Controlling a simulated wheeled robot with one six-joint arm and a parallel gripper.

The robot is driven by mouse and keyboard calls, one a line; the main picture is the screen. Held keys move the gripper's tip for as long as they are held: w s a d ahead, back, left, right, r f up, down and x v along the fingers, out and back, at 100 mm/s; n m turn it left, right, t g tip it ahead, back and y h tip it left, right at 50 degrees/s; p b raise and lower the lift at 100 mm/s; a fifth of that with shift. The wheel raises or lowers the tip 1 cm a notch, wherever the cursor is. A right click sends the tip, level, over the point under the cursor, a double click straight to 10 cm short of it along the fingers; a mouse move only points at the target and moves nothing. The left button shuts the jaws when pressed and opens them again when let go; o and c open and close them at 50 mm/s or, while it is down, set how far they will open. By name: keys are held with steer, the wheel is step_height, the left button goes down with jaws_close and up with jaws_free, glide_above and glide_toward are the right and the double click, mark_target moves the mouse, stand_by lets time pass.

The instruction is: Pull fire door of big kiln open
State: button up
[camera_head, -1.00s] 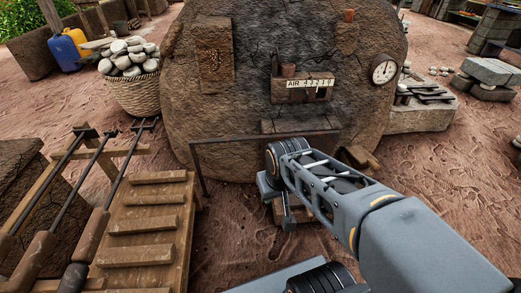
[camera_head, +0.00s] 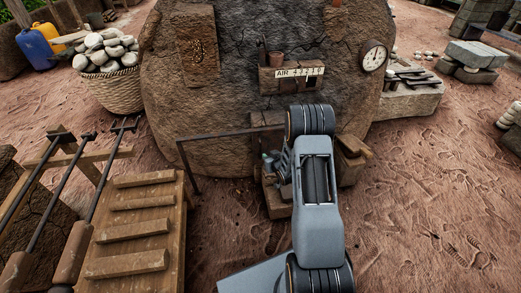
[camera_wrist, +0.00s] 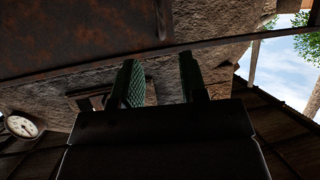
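The big kiln (camera_head: 215,105) is a rounded, cracked mud dome filling the middle of the head view. My arm stands in front of its lower part and hides much of the area there. No fire door can be made out clearly in the head view. In the wrist view a rusty metal plate (camera_wrist: 75,30) lies close at the upper left; I cannot tell whether it is the fire door. My gripper (camera_wrist: 160,80) shows two green-padded fingers apart, with nothing seen between them. Stone and a dark frame-like piece show beyond the fingers.
A thin dark metal bar (camera_head: 225,136) runs in front of the kiln at left. A slatted wooden ramp (camera_head: 138,230) with long rods beside it stands left. An AIR scale (camera_head: 297,72) and a dial (camera_head: 374,57) are on the kiln. Bare ground lies at right.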

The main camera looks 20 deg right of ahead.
steer(key=f, duration=0.1)
steer(key=b, duration=0.5)
glide_above(260, 158)
steer(key=shift+t, duration=0.3)
steer(key=shift+w+d+f, duration=0.1)
steer(key=shift+w+f, duration=0.05)
steer(key=shift+f, duration=1.3)
steer(key=shift+w+d+f, duration=0.1)
steer(key=shift+w+f, duration=0.05)
steer(key=shift+f, duration=1.3)
jaws_close()
